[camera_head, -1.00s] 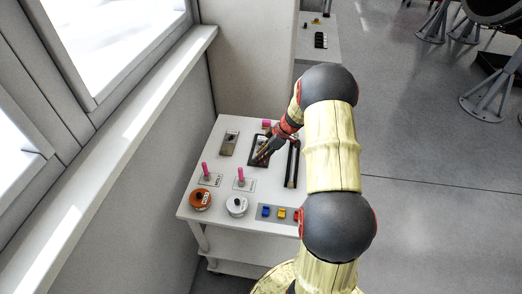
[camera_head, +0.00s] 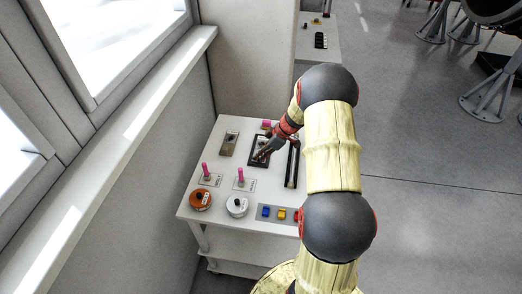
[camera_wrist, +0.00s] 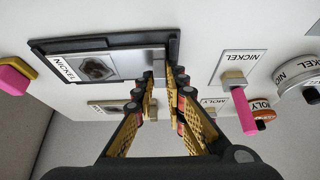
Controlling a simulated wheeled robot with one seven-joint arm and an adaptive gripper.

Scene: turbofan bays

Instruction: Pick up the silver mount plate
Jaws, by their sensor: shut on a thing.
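The silver mount plate (camera_wrist: 125,65) lies in a black tray (camera_wrist: 165,40) in the wrist view. It has a dark centre patch, a NICKEL label at one end and a raised grey tab at the other. My gripper (camera_wrist: 160,82) is shut on the tab. In the head view my gripper (camera_head: 261,156) is over the black tray (camera_head: 252,161), and my fingers hide most of the plate. The plate seems to be still in the tray; I cannot tell whether it is lifted at all.
A brownish plate (camera_head: 229,143) lies left of the tray on the white table (camera_head: 218,224). Two pink-handled pieces (camera_head: 240,176), an orange round canister (camera_head: 200,199) and a white one (camera_head: 237,206) stand nearer. A long black holder (camera_head: 292,165) is at the right.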

